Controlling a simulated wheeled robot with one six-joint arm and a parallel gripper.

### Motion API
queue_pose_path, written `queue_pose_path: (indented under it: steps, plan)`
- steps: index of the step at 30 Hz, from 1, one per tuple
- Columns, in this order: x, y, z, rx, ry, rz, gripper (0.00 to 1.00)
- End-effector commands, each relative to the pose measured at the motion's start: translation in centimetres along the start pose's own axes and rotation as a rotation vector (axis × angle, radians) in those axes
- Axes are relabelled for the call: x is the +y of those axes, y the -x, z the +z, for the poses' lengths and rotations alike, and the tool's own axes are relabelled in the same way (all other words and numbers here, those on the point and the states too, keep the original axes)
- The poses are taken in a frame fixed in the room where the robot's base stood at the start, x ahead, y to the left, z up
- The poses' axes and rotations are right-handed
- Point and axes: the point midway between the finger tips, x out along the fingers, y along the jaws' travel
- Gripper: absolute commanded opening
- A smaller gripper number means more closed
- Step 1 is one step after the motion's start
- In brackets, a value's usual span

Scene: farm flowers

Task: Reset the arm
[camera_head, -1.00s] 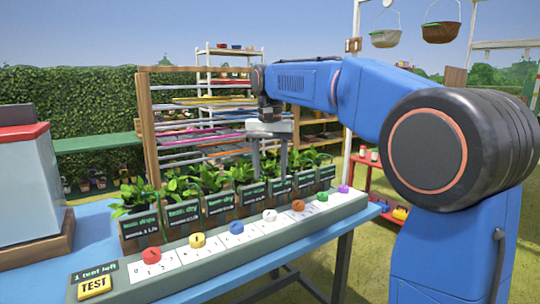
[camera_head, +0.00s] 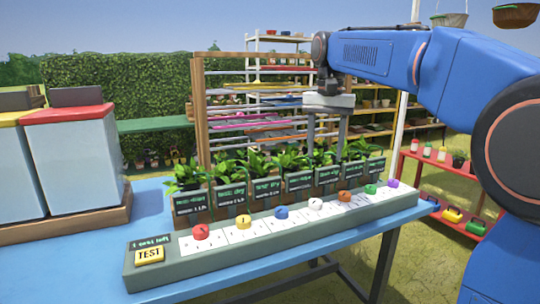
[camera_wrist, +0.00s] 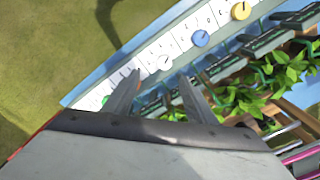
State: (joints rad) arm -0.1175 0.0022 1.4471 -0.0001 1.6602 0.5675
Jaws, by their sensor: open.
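My gripper (camera_head: 326,142) hangs fingers down above the row of potted plants, near the middle to right of the row. Its two fingers are apart with nothing between them; the gripper also shows in the wrist view (camera_wrist: 160,82). The upper arm stretches in from the right in the head view. The potted plants (camera_head: 266,190) with dark label signs stand in a row on the blue table. A grey panel (camera_head: 170,276) with coloured knobs and a yellow TEST button (camera_head: 149,255) runs in front of them.
Two grey bins, one with a red lid (camera_head: 68,114) and one with a yellow lid (camera_head: 14,117), stand in a wooden tray on the table's left. A wooden rack (camera_head: 202,110) stands behind the plants. A red shelf (camera_head: 420,160) is at the right.

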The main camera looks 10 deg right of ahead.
Motion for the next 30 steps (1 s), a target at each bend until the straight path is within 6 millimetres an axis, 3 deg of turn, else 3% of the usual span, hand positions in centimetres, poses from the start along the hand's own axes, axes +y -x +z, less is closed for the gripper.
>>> queue_pose_path:
  steps: [14, 23, 30]
  plan:
    - [8.6, -6.3, 10.1, 0.135, 0.173, -0.061, 0.51]
    - [13.4, -12.6, 16.6, 0.227, 0.282, -0.080, 0.51]
    - [16.8, -18.8, 21.6, 0.305, 0.368, -0.086, 0.51]
